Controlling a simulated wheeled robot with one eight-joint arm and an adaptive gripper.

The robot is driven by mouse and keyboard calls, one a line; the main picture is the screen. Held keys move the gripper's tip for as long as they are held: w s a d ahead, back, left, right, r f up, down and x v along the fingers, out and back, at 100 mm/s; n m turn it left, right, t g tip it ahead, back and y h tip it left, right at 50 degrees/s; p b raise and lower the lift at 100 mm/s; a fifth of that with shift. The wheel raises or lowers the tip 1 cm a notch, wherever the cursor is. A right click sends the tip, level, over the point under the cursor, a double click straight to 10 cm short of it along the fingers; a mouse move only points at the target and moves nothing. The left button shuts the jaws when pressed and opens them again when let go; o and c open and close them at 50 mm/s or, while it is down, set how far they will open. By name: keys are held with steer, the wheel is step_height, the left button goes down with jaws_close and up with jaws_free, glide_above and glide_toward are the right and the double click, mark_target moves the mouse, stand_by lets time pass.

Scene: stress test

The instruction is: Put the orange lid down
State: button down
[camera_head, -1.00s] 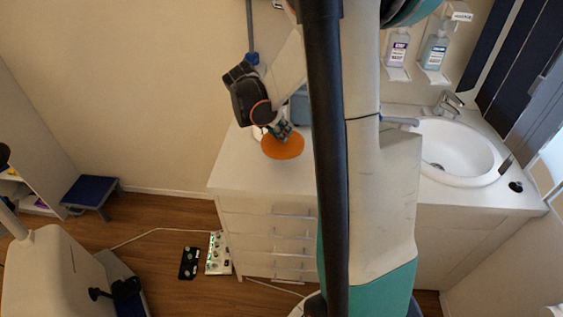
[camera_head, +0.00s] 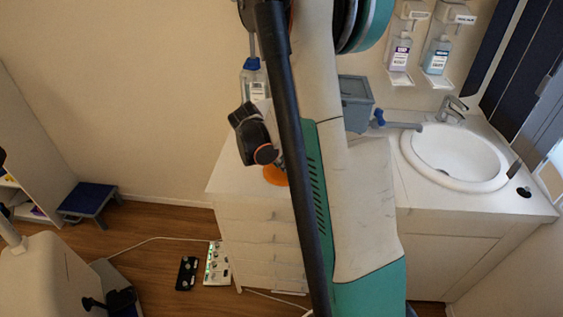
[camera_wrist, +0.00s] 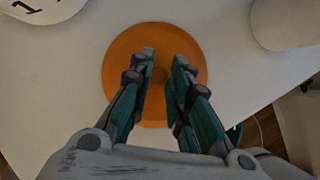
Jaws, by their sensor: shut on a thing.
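The orange lid (camera_wrist: 122,51) is a flat round disc with a small knob at its middle, seen from above in the wrist view. My gripper (camera_wrist: 162,62) is over it, with its two teal-and-grey fingers on either side of the knob, shut on the lid. In the head view only a part of the orange lid (camera_head: 274,175) shows beside my black arm tube, over the left part of the white counter (camera_head: 235,180). My arm hides the rest of the lid and the fingertips there. I cannot tell whether the lid touches the counter.
A bottle with a blue cap (camera_head: 254,82) and a grey box (camera_head: 356,100) stand at the back of the counter. A sink (camera_head: 455,155) is at the right. In the wrist view, white round objects (camera_wrist: 285,22) flank the lid at the top corners.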

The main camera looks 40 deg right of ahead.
steer(key=shift+f, duration=0.2)
steer(key=c, duration=1.5)
jaws_free()
steer(key=shift+r, duration=0.1)
steer(key=p+v, duration=0.4)
steer(key=v, duration=0.8)
steer(key=shift+w+r, duration=0.1)
steer(key=shift+r, duration=0.1)
